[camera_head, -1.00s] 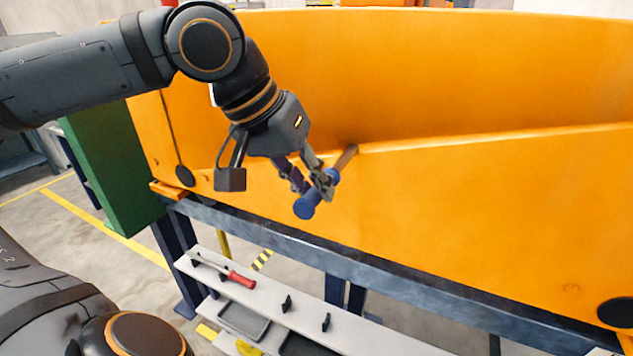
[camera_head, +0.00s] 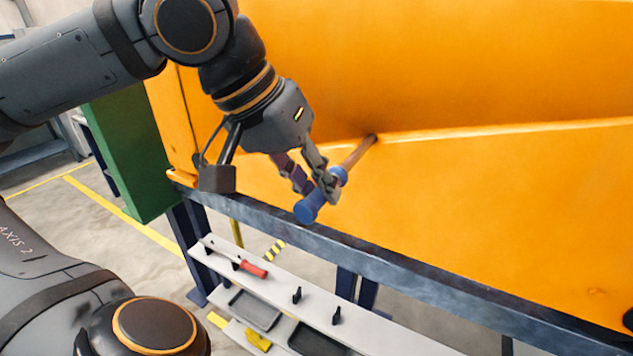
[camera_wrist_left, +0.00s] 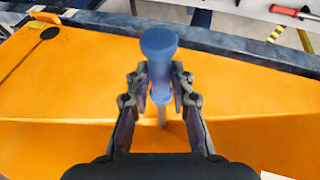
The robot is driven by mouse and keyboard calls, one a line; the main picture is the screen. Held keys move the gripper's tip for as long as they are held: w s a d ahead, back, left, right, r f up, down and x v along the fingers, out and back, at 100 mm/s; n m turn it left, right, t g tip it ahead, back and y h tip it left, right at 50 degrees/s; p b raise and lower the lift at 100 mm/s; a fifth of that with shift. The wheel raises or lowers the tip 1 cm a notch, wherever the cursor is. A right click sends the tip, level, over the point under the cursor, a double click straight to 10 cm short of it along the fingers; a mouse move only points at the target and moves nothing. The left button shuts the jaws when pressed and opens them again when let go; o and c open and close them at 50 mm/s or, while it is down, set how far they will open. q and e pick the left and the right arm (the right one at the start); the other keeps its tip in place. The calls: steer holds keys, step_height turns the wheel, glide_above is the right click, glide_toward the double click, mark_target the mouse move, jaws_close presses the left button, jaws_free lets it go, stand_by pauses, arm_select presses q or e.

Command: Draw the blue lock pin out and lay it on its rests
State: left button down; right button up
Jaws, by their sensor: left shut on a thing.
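The blue lock pin has a blue handle (camera_head: 309,208) and a bare metal shank (camera_head: 358,153). The shank's far end meets the orange panel (camera_head: 480,190) at its ridge; whether the tip is still inside cannot be told. My left gripper (camera_head: 318,186) is shut on the blue handle, which also shows between its fingers in the left wrist view (camera_wrist_left: 159,55). Two small black rests (camera_head: 297,295) (camera_head: 336,315) stand empty on the pale shelf (camera_head: 385,332) below. My right gripper is not in view.
A red-handled screwdriver (camera_head: 252,269) lies at the shelf's left end. Dark trays (camera_head: 254,310) sit below it. A steel beam (camera_head: 400,275) runs between the orange panel and the shelf. A green block (camera_head: 135,150) stands at the left.

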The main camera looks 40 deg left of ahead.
arm_select(q)
steer(key=c, duration=1.1)
jaws_free()
steer(key=v, duration=1.2)
